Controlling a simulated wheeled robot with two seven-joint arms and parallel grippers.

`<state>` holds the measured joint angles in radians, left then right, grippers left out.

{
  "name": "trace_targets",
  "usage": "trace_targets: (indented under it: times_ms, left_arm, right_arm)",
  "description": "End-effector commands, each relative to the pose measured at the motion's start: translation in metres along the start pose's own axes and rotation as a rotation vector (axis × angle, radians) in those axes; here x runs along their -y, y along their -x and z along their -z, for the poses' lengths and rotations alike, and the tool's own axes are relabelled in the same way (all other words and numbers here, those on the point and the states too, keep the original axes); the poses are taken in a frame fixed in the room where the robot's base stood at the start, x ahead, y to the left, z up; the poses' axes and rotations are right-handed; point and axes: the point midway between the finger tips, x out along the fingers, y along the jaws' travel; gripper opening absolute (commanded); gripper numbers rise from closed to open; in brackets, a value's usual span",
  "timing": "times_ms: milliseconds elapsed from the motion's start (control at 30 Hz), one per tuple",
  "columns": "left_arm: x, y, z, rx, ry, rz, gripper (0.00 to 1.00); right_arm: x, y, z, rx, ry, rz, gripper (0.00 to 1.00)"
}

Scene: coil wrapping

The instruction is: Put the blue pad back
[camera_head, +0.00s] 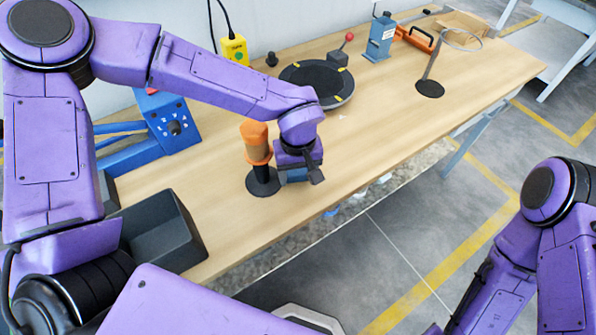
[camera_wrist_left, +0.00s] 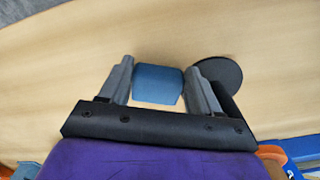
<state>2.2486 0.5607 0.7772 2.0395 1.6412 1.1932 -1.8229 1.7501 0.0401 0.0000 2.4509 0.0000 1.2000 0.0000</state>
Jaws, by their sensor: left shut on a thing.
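The blue pad (camera_wrist_left: 158,86) shows between the two grey fingers of my left gripper in the left wrist view. My left gripper (camera_head: 296,176) is shut on it, low over the wooden table near its front edge. In the head view the pad is mostly hidden by the gripper, and whether it touches the table cannot be told. My right arm is at the right of the head view; its gripper is out of view.
A black round-based stand with an orange top (camera_head: 257,145) is close beside my left gripper. A black turntable (camera_head: 318,84) lies behind it. A blue machine (camera_head: 168,120) and a dark bin (camera_head: 160,233) are at the left.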

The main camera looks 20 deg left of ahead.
Motion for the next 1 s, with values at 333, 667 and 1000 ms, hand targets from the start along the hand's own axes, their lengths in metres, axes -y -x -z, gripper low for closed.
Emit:
trace_targets:
  times_ms: [333,667,1000]
  left_arm:
    - [0.0,-0.003,0.001,0.001,0.002,0.0,0.73]
    - [-0.001,0.024,0.001,-0.002,0.004,-0.003,0.73]
    - [-0.001,0.105,0.001,-0.001,0.004,-0.002,0.73]
  right_arm:
    - [0.0,0.0,0.001,-0.001,0.0,0.001,0.51]
    - [0.0,0.0,0.0,-0.001,0.0,0.0,0.51]
    - [0.0,0.001,0.001,-0.001,0.0,0.0,0.51]
